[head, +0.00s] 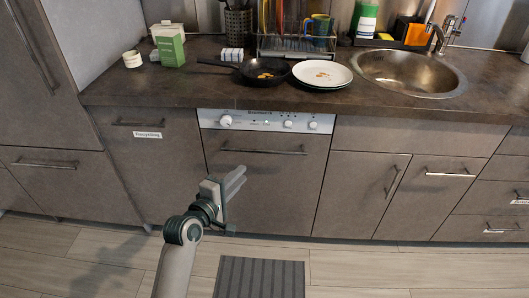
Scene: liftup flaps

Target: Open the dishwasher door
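The dishwasher (275,185) is built in under the counter. Its grey front is closed and upright, below a white control panel (265,121) with knobs. A horizontal bar handle (265,152) runs across the upper part of the door. My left gripper (237,181) is in front of the door's left part, lower than the handle and apart from it in the picture. I cannot tell its distance from the door. Its fingers appear side by side, and the gap between them is not clear. My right gripper is not in view.
A dark mat (259,277) lies on the wooden floor before the dishwasher. Closed cabinets (155,175) flank it. The counter (190,90) above holds a frying pan (256,71), plates (321,75) and a green box (171,50); a sink (410,71) is at the right.

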